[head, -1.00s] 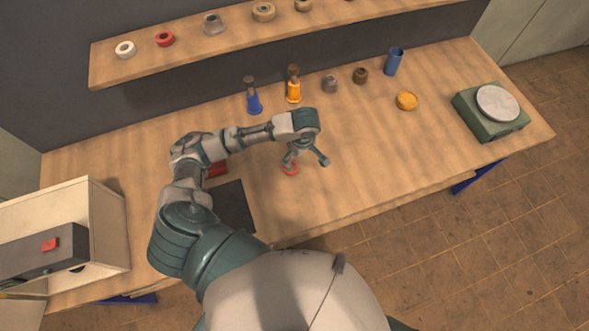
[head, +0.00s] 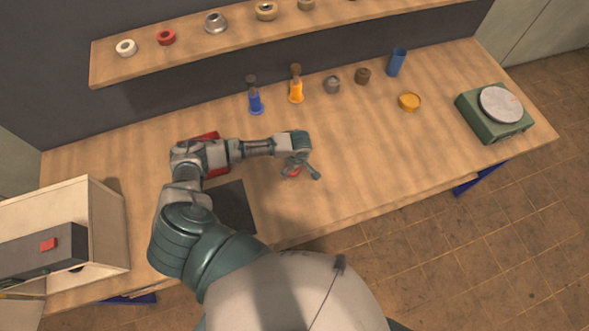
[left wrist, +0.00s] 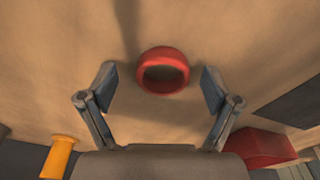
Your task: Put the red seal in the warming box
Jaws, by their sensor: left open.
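The red seal (head: 294,172) is a small ring lying on the wooden bench, partly hidden by my left gripper in the head view. In the left wrist view the red seal (left wrist: 163,53) lies just beyond and between the two fingertips. My left gripper (head: 301,175) is open and points down close over the seal; its spread fingers also show in the left wrist view (left wrist: 160,80), with nothing between them held. The cream box with a grey front panel and red button, which looks like the warming box (head: 108,230), stands at the left. My right gripper is out of view.
A dark mat (head: 236,208) and a red block (head: 207,136) lie near my left arm. A shelf (head: 120,72) holds several rings, one red. A green scale (head: 490,122) is far right. The bench's front right is clear.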

